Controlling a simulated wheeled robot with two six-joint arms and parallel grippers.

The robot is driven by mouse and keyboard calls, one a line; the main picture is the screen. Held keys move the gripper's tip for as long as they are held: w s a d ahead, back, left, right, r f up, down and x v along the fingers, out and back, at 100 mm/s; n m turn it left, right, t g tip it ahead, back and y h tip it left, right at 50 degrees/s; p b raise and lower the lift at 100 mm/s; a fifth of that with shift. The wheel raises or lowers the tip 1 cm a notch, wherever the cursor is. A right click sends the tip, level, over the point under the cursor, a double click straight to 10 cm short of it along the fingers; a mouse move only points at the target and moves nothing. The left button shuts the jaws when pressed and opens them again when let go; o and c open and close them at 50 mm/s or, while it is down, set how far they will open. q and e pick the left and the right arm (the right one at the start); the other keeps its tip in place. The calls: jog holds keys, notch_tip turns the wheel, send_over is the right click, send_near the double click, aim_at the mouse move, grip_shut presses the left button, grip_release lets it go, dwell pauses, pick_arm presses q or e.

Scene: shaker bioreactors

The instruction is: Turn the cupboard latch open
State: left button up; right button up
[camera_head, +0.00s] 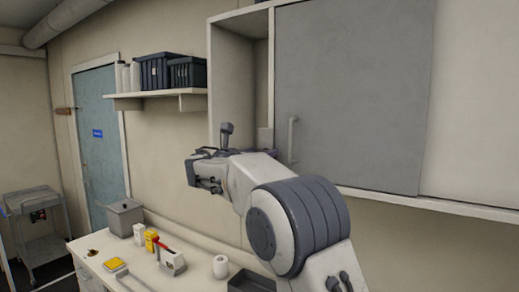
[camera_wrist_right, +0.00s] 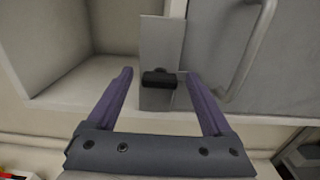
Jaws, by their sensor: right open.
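The cupboard latch is a black knob (camera_wrist_right: 159,78) on an upright grey plate (camera_wrist_right: 162,40) at the front edge of the cupboard, in the right wrist view. In the head view the plate (camera_head: 265,137) shows as a small pale piece, and the knob is hidden behind my gripper. My right gripper (camera_wrist_right: 158,76) is open, its purple fingers on either side of the knob with gaps showing. In the head view its fingers (camera_head: 266,152) point at the cupboard's lower edge. My left gripper is out of view.
A grey cupboard door (camera_head: 355,90) with a vertical handle (camera_head: 292,140) stands right of the latch, with an open compartment (camera_head: 238,80) to the left. A shelf (camera_head: 150,101) holds dark crates. The bench below carries a grey box (camera_head: 124,217) and small items.

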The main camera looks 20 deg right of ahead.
grip_shut()
jog(key=m+b, duration=0.4)
jog(key=m, duration=0.2)
jog(key=m+b, duration=0.4)
jog(key=m, duration=0.2)
jog(key=m+b, duration=0.4)
jog(key=m, duration=0.1)
jog(key=shift+s+d+f+m, duration=0.1)
jog(key=shift+f+m, duration=0.2)
jog(key=shift+m, duration=0.1)
dwell(0.7)
grip_release()
